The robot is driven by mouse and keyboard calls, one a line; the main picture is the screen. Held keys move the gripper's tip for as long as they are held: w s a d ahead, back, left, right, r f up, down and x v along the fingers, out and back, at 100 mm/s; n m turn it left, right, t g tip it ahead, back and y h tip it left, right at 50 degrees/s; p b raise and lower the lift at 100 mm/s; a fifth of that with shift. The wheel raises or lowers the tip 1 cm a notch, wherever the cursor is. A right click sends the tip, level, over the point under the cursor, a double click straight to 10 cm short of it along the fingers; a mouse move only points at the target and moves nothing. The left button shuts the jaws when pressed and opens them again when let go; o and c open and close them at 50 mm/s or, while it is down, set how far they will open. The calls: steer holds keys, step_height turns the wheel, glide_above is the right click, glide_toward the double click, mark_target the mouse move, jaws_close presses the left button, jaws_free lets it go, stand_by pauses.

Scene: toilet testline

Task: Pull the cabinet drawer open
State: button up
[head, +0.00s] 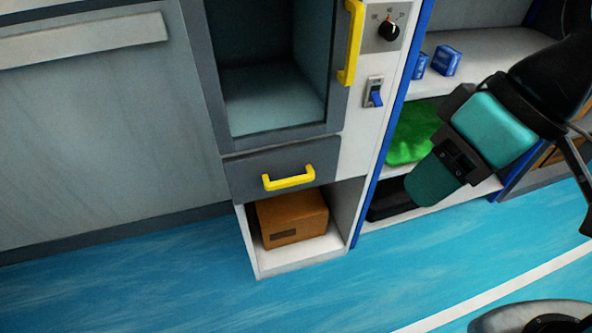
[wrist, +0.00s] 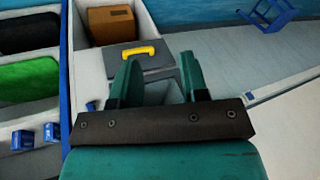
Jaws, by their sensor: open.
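The cabinet drawer (head: 243,181) has a dark grey front and looks shut, below an open-fronted grey compartment. Its yellow bar handle (head: 288,178) is mounted across the front. In the wrist view, which is upside down, the drawer (wrist: 117,59) and its handle (wrist: 138,51) lie beyond the fingertips. My teal gripper (head: 428,184) is to the right of the drawer in the head view, in front of the shelves. In the wrist view my gripper (wrist: 158,68) has its two fingers apart with nothing between them, and it is not touching the handle.
A brown box (head: 291,217) sits in the open space under the drawer. A yellow vertical handle (head: 351,42), a black knob (head: 389,30) and a blue switch (head: 376,94) are above. Shelves at right hold a green item (head: 408,135) and blue boxes (head: 446,60). The blue floor (head: 190,285) in front is clear.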

steer(key=w+a+f+m+t+y+b, duration=0.1)
steer(key=w+a+f+b, duration=0.1)
steer(key=f+b, duration=0.3)
steer(key=w+a+f+m+t+y+b, duration=0.1)
steer(key=w+a+f+b, duration=0.1)
steer(key=f+b, duration=0.4)
steer(key=m+t+y+b, duration=0.6)
steer(key=m+t+b, duration=0.75)
steer(key=b, duration=2.15)
glide_toward(292, 181)
steer(key=shift+m+g, duration=0.25)
steer(key=p+x, duration=0.7)
steer(key=x, duration=0.2)
steer(key=shift+w+d+p, duration=0.1)
steer(key=shift+w+p, duration=0.1)
steer(key=shift+p, duration=0.15)
steer(key=shift+w+a+f, duration=0.1)
steer(key=shift+w+a, duration=0.2)
steer(key=shift+w, duration=0.15)
